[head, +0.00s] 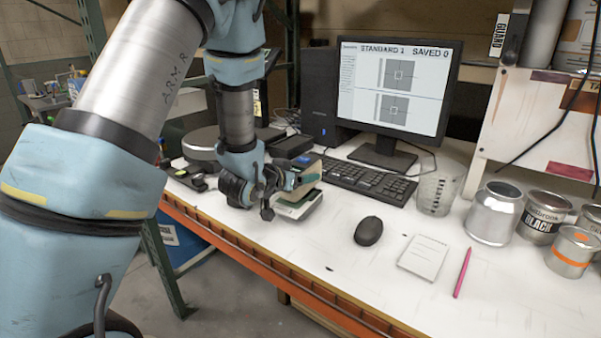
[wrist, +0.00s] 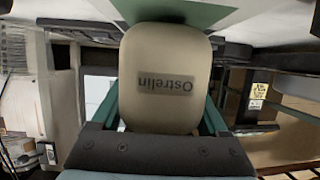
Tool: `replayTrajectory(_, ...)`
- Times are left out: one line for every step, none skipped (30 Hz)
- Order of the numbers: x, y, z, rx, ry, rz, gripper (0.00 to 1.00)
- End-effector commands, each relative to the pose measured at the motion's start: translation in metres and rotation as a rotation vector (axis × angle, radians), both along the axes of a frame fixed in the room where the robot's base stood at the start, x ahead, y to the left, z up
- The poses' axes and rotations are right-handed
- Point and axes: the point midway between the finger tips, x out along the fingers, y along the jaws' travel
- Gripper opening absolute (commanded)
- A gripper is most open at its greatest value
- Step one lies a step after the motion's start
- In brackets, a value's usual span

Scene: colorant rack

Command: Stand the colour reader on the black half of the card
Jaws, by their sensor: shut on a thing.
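A flat pale item with a dark green top (head: 298,207) lies just below. The wrist view shows a green patch beyond the reader. I cannot make out the card's black half or whether the reader touches anything.
A keyboard (head: 367,182) and monitor (head: 398,85) stand behind and right of my gripper. A mouse (head: 368,231), notepad (head: 424,257), pink pen (head: 462,272), clear beaker (head: 437,192) and several cans are further right. The bench's orange front edge runs close by. Bare bench lies between gripper and mouse.

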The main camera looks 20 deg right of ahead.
Motion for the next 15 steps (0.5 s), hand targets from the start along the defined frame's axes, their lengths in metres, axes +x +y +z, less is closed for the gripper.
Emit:
replayTrajectory(0.0006,-0.0005,0.0008,-0.003,-0.003,0.000,0.00)
replayTrajectory(0.0006,-0.0005,0.0007,-0.003,-0.003,0.000,0.00)
replayTrajectory(0.0006,-0.0005,0.0007,-0.003,-0.003,0.000,0.00)
replayTrajectory(0.0006,-0.0006,0.0008,-0.003,-0.003,0.000,0.00)
replayTrajectory(0.0006,-0.0006,0.0008,-0.003,-0.003,0.000,0.00)
replayTrajectory(0.0006,-0.0005,0.0008,-0.003,-0.003,0.000,0.00)
replayTrajectory(0.0006,-0.0006,0.0008,-0.003,-0.003,0.000,0.00)
replayTrajectory(0.0006,-0.0005,0.0004,-0.003,-0.003,0.000,0.00)
replayTrajectory(0.0006,-0.0005,-0.0008,-0.003,-0.003,0.000,0.00)
replayTrajectory(0.0006,-0.0005,-0.0018,-0.003,-0.003,0.000,0.00)
replayTrajectory(0.0007,-0.0004,-0.0027,-0.003,-0.002,0.000,0.00)
replayTrajectory(0.0006,-0.0005,-0.0037,-0.003,-0.003,0.000,0.00)
replayTrajectory(0.0001,0.0000,-0.0035,0.000,0.000,0.000,0.81)
replayTrajectory(0.0001,0.0000,-0.0033,0.000,0.000,0.000,0.84)
replayTrajectory(0.0000,0.0000,-0.0033,0.000,0.000,0.000,0.89)
